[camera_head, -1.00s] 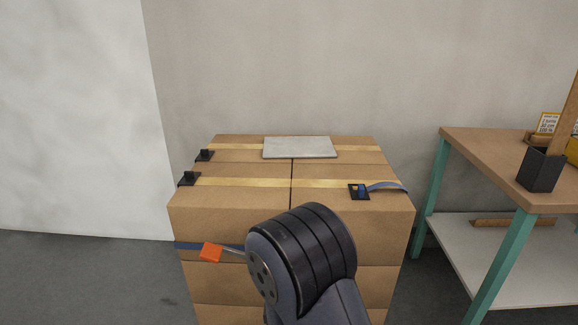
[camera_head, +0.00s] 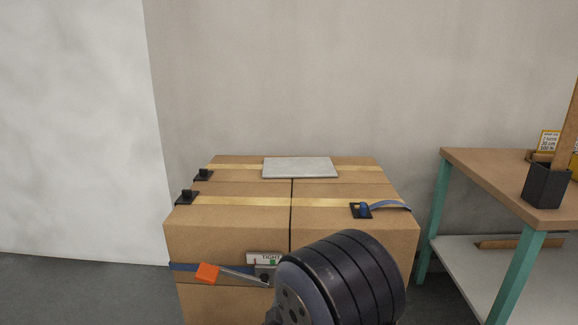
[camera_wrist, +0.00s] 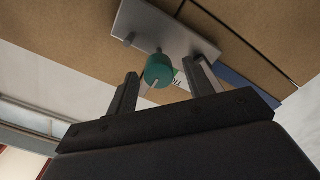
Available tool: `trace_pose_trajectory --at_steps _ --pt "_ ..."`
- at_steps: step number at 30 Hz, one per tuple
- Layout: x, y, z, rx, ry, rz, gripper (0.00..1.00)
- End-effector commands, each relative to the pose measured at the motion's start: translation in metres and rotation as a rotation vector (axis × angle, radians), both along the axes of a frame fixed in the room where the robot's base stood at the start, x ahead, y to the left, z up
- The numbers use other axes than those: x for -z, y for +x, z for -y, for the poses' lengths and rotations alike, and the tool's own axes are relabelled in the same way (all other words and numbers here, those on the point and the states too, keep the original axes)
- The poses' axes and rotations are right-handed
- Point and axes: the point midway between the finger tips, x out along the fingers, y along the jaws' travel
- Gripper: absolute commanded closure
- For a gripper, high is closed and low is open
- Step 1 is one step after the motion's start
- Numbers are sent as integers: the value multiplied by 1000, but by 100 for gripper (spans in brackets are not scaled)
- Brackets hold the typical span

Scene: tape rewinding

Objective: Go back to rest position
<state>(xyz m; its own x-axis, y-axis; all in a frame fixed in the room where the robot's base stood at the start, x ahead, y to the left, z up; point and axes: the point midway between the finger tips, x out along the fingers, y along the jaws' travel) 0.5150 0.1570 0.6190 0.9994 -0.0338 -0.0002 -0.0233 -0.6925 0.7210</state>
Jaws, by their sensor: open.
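My gripper (camera_wrist: 163,70) is open in the wrist view, its two dark fingers spread apart. A teal cylindrical knob (camera_wrist: 158,71) shows between or just beyond the fingertips, in front of a grey plate (camera_wrist: 150,25) on the cardboard. I cannot tell whether a finger touches it. In the head view my gripper is hidden behind my dark arm link. To its left, an orange-ended lever (camera_head: 207,273) lies across the blue strap (camera_head: 182,267) on the front of the boxes. A small label reading "TIGHT" (camera_head: 264,258) shows beside my arm, partly covered.
The stacked cardboard boxes (camera_head: 225,235) carry yellow tape, black clips and a grey slab (camera_head: 300,167) on top. A workbench (camera_head: 490,170) with teal legs stands at right, holding a black holder (camera_head: 546,186). Open floor (camera_head: 80,290) lies at left.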

Motion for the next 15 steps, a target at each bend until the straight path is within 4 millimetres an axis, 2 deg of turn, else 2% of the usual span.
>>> trace_pose_trajectory --at_steps 15 --pt "1 0 1 0 459 17 51"
